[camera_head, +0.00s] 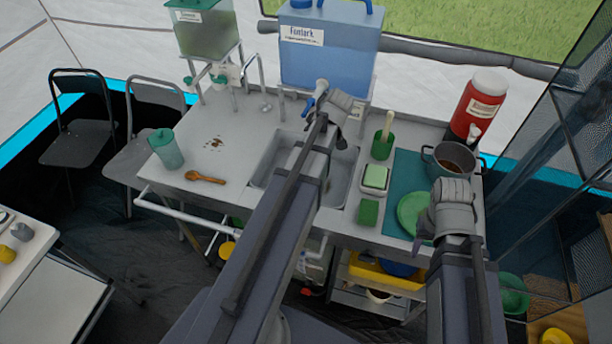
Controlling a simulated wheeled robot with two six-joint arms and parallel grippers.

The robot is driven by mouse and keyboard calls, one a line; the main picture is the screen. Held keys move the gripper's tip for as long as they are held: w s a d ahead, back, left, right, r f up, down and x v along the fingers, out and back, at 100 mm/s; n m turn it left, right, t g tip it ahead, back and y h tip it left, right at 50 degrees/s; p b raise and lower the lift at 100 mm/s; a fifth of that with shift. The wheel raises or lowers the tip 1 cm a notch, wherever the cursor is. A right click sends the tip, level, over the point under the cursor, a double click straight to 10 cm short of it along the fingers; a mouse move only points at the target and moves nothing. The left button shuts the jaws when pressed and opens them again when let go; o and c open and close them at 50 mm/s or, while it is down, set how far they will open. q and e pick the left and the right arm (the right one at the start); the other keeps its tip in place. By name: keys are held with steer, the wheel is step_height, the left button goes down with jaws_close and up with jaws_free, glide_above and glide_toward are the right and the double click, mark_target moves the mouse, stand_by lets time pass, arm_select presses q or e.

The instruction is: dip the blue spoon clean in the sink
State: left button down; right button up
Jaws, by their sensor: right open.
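The sink (342,180) is a grey metal basin set in the middle of the counter, partly covered by my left arm. My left gripper (337,130) is over the back of the sink, below the blue tank; its fingers are too small and covered to read. My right gripper (422,238) is open at the counter's right part, over the green plate (408,207), with a dark purplish tip pointing down. I cannot make out a blue spoon. An orange-brown spoon (207,178) lies on the counter left of the sink.
A blue water tank (328,55) stands behind the sink. Right of the sink are a green cup with utensils (382,147), a soap dish (375,179), a green sponge (368,212) and a pot (452,158).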

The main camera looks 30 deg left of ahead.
arm_select(q)
step_height(320, 180, up, 4)
steer(key=p, duration=0.3)
steer(key=shift+w+f, duration=0.15)
steer(key=shift+f, duration=0.1)
steer(key=shift+r+p, duration=0.3)
steer(key=shift+s+a, duration=0.1)
steer(key=shift+s, duration=0.1)
steer(key=shift+f, duration=0.1)
steer(key=shift+w, duration=0.1)
